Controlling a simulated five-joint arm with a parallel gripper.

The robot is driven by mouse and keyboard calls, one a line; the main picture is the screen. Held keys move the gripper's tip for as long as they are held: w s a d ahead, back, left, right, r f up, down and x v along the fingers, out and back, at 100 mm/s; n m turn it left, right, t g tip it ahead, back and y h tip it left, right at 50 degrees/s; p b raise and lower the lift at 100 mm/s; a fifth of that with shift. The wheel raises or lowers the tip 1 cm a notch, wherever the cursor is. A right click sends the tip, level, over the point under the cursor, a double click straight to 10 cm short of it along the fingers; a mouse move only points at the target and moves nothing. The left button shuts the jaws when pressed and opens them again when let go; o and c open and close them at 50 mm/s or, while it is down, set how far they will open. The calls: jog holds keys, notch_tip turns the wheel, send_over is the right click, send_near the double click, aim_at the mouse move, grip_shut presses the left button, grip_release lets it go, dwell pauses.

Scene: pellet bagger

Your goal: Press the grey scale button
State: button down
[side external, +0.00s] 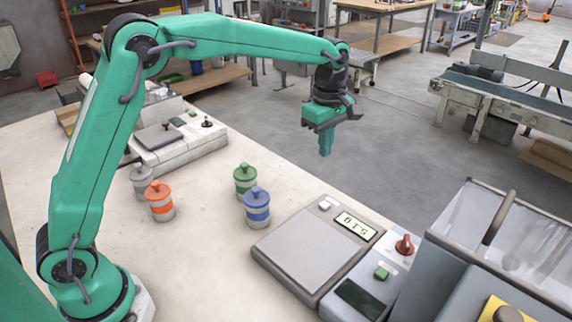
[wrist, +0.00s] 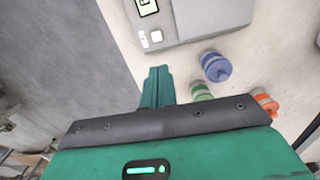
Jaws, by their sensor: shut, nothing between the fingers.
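The scale (side external: 310,250) lies flat on the table, with a pale platform and a lit display (side external: 356,226). In the wrist view the button (wrist: 156,37) shows just above my fingertips, on the scale's corner (wrist: 205,14). My gripper (side external: 325,152) is shut and empty, pointing down in the air beyond the scale in the side view. In the wrist view its fingers (wrist: 157,70) are together, apart from the button. Nothing hides the button.
Blue (side external: 257,207), green (side external: 245,181), orange (side external: 160,203) and grey (side external: 141,181) lidded jars stand left of the scale. A control box (side external: 375,285) with a green button (side external: 382,272) and red knob (side external: 404,245) sits right. Another device (side external: 175,140) stands behind.

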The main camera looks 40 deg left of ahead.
aim_at(324, 204)
jog(key=shift+w+d+f+n, duration=0.3)
jog(key=shift+w+f, duration=0.1)
jog(key=shift+f, duration=0.1)
notch_tip(324, 204, down, 14)
jog(key=shift+f, duration=0.1)
dwell(0.9)
jog(key=shift+s+f, duration=0.1)
jog(key=shift+f, duration=1)
jog(key=shift+r, duration=0.1)
notch_tip(324, 204, up, 15)
jog(key=shift+w, duration=0.25)
